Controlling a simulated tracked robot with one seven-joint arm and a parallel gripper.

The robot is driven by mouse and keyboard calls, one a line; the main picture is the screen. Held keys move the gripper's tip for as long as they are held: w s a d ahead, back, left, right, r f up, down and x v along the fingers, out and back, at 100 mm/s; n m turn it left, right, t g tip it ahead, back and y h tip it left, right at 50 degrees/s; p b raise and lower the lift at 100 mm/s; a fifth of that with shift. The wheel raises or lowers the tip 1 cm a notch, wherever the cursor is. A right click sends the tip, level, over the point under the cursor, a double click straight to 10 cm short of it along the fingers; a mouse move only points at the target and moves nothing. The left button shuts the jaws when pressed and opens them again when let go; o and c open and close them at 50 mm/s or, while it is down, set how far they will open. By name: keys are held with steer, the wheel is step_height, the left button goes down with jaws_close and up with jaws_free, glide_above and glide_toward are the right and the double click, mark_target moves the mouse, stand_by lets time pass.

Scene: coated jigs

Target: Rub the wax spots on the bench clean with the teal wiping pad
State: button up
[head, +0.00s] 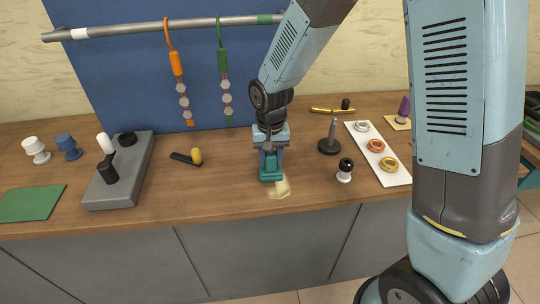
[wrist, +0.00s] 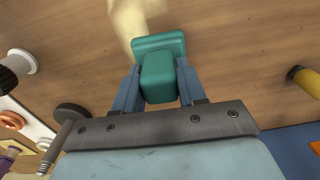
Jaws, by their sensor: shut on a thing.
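My gripper (head: 271,160) is shut on the teal wiping pad (head: 271,176), with its fingers on both sides of the pad's block. In the wrist view the teal pad (wrist: 158,72) sits between the two fingers, its wider base facing away from the gripper. A pale yellow wax spot (head: 279,189) lies on the wooden bench (head: 225,205) just in front and to the right of the pad. The same wax spot (wrist: 128,22) shows in the wrist view, reaching to the pad's edge. Whether the pad touches the bench is hard to tell.
To the right are a black-topped knob (head: 345,170), a grey post on a black base (head: 330,143) and a white board with rings (head: 392,172).

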steer(key=shift+s, duration=0.3)
steer(key=shift+w, duration=0.15)
steer(key=shift+w+a, duration=0.15)
steer(key=shift+w, duration=0.55)
steer(key=shift+s+f, duration=0.1)
steer(key=shift+s, duration=0.1)
steer(key=shift+s+d, duration=0.25)
steer(key=shift+s, duration=0.4)
steer(key=shift+w+a, duration=0.1)
steer(key=shift+w, duration=0.05)
steer(key=shift+w+a, duration=0.15)
steer(key=shift+w, duration=0.6)
